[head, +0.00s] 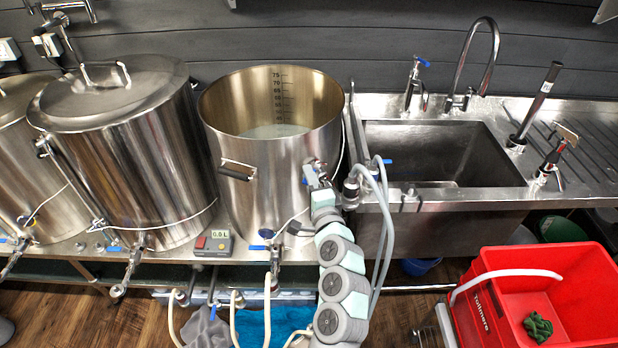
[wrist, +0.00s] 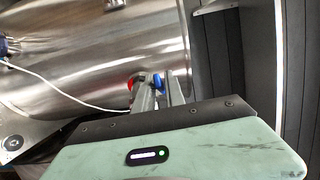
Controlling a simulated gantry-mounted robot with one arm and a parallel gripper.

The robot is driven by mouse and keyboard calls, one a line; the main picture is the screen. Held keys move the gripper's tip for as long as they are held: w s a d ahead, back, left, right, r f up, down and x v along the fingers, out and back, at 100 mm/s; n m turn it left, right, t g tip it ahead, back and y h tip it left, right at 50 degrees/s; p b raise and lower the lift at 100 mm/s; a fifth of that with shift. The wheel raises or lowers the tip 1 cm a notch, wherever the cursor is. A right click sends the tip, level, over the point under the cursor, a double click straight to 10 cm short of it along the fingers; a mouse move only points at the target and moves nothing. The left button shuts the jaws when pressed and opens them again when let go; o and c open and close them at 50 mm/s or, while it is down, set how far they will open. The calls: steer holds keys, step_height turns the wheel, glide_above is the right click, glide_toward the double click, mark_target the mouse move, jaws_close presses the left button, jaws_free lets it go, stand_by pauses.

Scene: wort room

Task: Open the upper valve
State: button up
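The open steel kettle (head: 230,130) stands in the middle of the head view, with a volume scale inside it. The upper valve is on its right side wall, mostly hidden by my gripper (head: 315,172); a bit of its blue handle (head: 306,181) shows. In the wrist view my gripper's two fingers (wrist: 162,92) reach up to the kettle wall (wrist: 90,55). The blue handle (wrist: 157,82) shows at the fingertips, seemingly between them, with a red part (wrist: 133,80) just left. I cannot tell whether the fingers grip it.
A lower valve with a blue handle (head: 267,233) sits at the kettle's foot, beside a display box (head: 214,243). A lidded kettle (head: 125,150) stands left. Hoses hang beside my arm.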

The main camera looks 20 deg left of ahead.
steer(key=o, duration=0.3)
steer(key=v, duration=1)
steer(key=shift+s+d, duration=0.2)
steer(key=shift+s, duration=0.15)
steer(key=shift+c, duration=0.3)
